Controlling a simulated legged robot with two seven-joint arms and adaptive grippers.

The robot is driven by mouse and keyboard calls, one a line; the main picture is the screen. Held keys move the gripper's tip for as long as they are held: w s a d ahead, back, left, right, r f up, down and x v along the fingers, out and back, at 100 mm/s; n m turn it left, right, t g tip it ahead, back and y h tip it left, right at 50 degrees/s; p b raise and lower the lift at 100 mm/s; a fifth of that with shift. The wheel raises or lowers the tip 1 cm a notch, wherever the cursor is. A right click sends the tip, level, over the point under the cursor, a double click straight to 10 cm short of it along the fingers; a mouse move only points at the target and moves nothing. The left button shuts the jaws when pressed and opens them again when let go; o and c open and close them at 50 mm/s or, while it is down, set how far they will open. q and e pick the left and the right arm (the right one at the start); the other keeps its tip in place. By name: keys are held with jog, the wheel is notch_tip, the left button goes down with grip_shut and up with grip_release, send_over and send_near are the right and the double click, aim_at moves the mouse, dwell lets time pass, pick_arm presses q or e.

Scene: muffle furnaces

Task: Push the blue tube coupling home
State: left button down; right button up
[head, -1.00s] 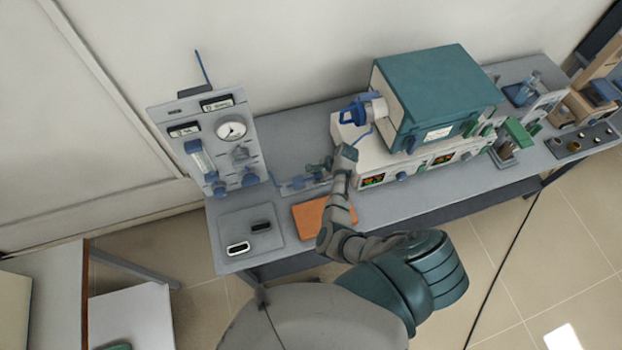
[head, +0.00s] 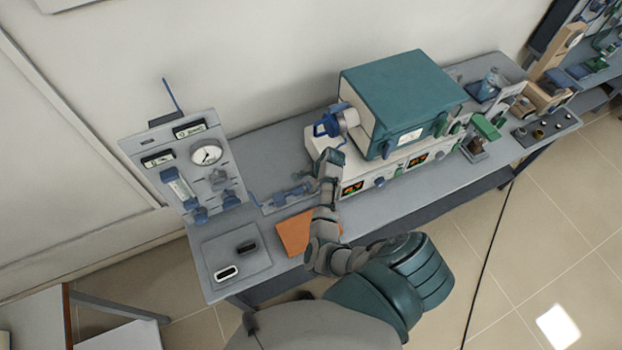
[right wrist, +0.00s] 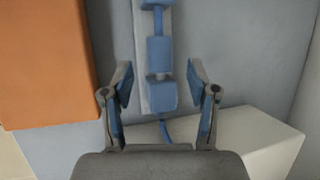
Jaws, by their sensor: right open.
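The blue tube coupling (right wrist: 161,95) shows in the right wrist view as blue blocks in line along a pale strip. A short grey piece shows between the two nearer blocks. In the head view the coupling (head: 291,195) lies low on the bench, left of the furnace, partly hidden by my right arm. My right gripper (right wrist: 160,82) is open, one finger on each side of the nearest block, with gaps on both sides. In the head view the right gripper (head: 320,178) is small and its fingers are hard to make out. My left gripper is not in view.
An orange pad (head: 294,234) lies beside my right arm. The teal furnace (head: 405,95) stands on a white base to the right. A gauge panel (head: 195,165) stands left. A grey plate (head: 235,255) lies at the bench's front left.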

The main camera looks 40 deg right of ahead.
jog(key=d+v, duration=0.1)
jog(key=v, duration=0.5)
jog(key=w+a+r+n+t+b, duration=0.1)
jog(key=w+a+r+n+b, duration=0.25)
jog(key=w+r+n, duration=0.5)
jog(key=w+a+r+n+t+b, duration=0.1)
jog(key=w+a+r+n+b, duration=0.4)
jog(key=r+n, duration=0.6)
pick_arm(q)
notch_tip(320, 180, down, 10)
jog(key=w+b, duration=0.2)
jog(key=b, duration=0.1)
pick_arm(e)
jog(key=n+g+h, duration=0.4)
jog(key=n+g, duration=0.2)
jog(key=n, duration=1)
send_near(292, 192)
notch_tip(292, 192, down, 9)
jog(key=shift+s+d+f+b, duration=0.1)
jog(key=shift+s+b, duration=0.1)
jog(key=shift+b, duration=0.45)
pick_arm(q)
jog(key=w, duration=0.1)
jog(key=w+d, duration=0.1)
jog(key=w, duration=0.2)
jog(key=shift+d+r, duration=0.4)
